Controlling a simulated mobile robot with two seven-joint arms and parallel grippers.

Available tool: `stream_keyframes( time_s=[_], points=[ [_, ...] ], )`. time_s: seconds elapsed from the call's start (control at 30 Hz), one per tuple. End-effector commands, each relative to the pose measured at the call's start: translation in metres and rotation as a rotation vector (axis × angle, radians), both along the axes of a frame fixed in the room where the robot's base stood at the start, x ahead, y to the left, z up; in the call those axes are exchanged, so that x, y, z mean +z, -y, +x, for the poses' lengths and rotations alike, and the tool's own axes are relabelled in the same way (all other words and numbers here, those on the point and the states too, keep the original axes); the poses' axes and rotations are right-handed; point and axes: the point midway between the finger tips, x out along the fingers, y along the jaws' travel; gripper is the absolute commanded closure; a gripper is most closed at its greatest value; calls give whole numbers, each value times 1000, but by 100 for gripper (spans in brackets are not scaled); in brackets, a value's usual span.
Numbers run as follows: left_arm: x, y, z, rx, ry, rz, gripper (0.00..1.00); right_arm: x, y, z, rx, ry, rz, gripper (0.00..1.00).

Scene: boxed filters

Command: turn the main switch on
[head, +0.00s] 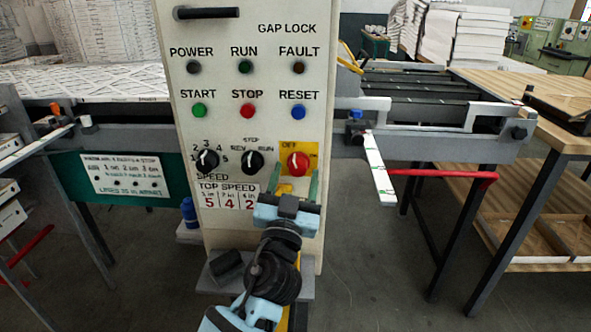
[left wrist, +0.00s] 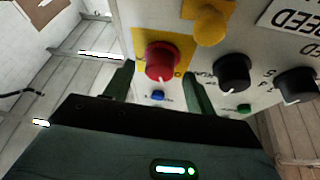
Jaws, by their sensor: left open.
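The main switch is a red round knob (head: 298,163) on a yellow plate, at the right of the control panel (head: 230,130). Its white mark points up, towards the word OFF. The POWER lamp (head: 193,67) looks dark. My left gripper (head: 294,181) is open in front of the panel, its green fingers pointing up at the knob from just below. In the left wrist view, which is upside down, the red knob (left wrist: 162,60) shows between the two spread fingers (left wrist: 158,85). I cannot tell whether they touch it. My right gripper is in no view.
Black SPEED (head: 207,160) and REV/STOP/RUN (head: 252,160) knobs sit left of the switch. START, STOP and RESET (head: 298,112) buttons are above. A yellow knob (left wrist: 210,25) shows near the red one. A rail with a red bar (head: 440,173) extends right.

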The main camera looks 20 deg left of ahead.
Motion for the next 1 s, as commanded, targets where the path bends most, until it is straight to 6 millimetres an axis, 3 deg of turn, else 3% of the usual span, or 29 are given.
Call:
stream_keyframes(
  time_s=[0.17,0.47,0.8,1.0],
  points=[
    [5,-2,11,0,-1,0,44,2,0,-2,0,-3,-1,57],
    [4,-2,13,1,-2,-1,46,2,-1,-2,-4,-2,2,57],
    [4,-2,13,0,-2,0,89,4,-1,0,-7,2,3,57],
    [5,-2,13,0,-3,5,89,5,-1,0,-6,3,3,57]
  ],
)
